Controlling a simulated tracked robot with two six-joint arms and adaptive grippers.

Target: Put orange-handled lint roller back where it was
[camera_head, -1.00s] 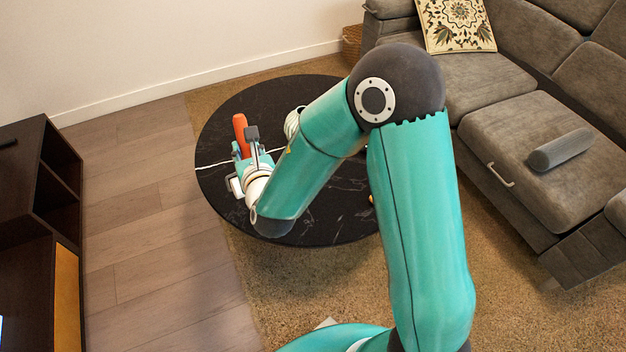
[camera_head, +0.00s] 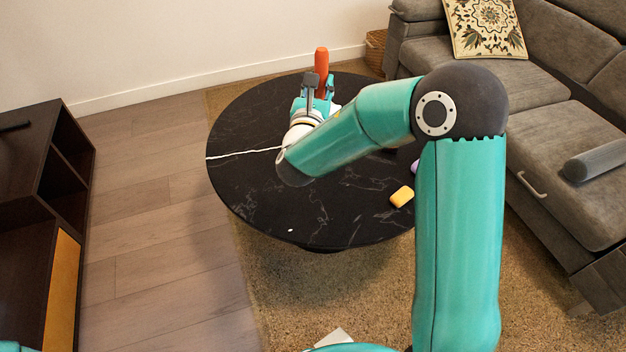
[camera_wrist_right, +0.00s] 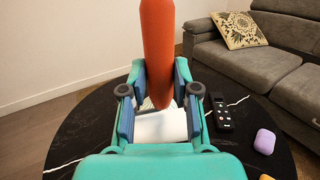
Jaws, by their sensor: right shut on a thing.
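The lint roller's orange handle (camera_head: 321,68) stands up out of my right gripper (camera_head: 316,92) in the head view. In the right wrist view the handle (camera_wrist_right: 157,50) rises between the two fingers of my right gripper (camera_wrist_right: 159,92), which is shut on it. A white part (camera_wrist_right: 160,126), seemingly the roller's head, shows below and beyond the fingers; where it meets the handle is hidden. The gripper is over the far part of the round black table (camera_head: 260,205). I cannot tell whether the roller touches the table. My left gripper is not in view.
A yellow object (camera_head: 402,196) and a lilac one (camera_wrist_right: 265,141) are on the table's right side. A dark remote-like object (camera_wrist_right: 221,113) lies right of the gripper. The table's near left is mostly clear. A grey sofa (camera_head: 560,140) stands to the right, a dark cabinet (camera_head: 40,190) left.

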